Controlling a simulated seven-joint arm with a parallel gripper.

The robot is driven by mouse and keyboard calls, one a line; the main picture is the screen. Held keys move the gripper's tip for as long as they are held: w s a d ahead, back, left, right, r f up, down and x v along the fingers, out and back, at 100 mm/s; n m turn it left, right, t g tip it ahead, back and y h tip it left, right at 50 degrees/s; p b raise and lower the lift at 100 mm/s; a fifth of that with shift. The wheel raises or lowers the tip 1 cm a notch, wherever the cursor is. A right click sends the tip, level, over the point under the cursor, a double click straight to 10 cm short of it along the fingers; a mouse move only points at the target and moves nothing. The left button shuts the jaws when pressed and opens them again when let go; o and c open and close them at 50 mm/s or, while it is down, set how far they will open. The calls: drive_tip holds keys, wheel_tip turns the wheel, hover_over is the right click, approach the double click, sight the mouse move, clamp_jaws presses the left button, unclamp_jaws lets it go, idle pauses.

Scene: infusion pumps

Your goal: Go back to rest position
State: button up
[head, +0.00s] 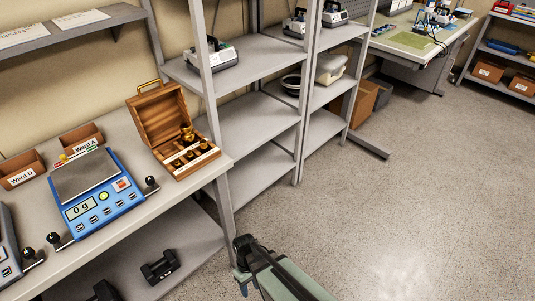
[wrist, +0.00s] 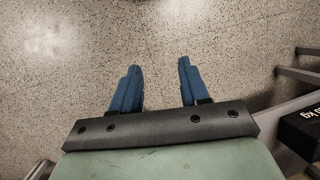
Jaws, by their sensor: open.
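My gripper (wrist: 160,68) is open and empty in the wrist view. Its two blue fingers are apart, with only speckled floor showing between and beyond them. In the head view my green and black arm is at the bottom centre, beside the front corner of the bench. The fingers are not clear there. Nothing is touching the fingers in the wrist view.
A blue scale (head: 97,197) reading 0 g and an open wooden weight box (head: 178,130) stand on the bench (head: 215,168). Grey shelving (head: 255,125) is behind. Black weights (head: 160,267) lie on the lower shelf. Open floor (head: 420,190) is to the right.

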drive_tip(key=s+d+f+m+g, duration=0.1)
drive_tip(key=s+d, duration=0.3)
drive_tip(key=d, duration=0.4)
drive_tip(key=s+d+f+m+g, duration=0.1)
drive_tip(key=s+d+f+m, duration=0.2)
drive_tip(key=d, duration=0.4)
drive_tip(key=s+d+f+m, duration=0.1)
drive_tip(key=s+d+m, duration=0.3)
drive_tip(key=s+d, duration=0.2)
drive_tip(key=d, duration=0.2)
drive_tip(key=shift+s+d+f+g+y, duration=0.3)
drive_tip(key=shift+d+f+g, duration=0.05)
drive_tip(key=shift+f+g, duration=0.05)
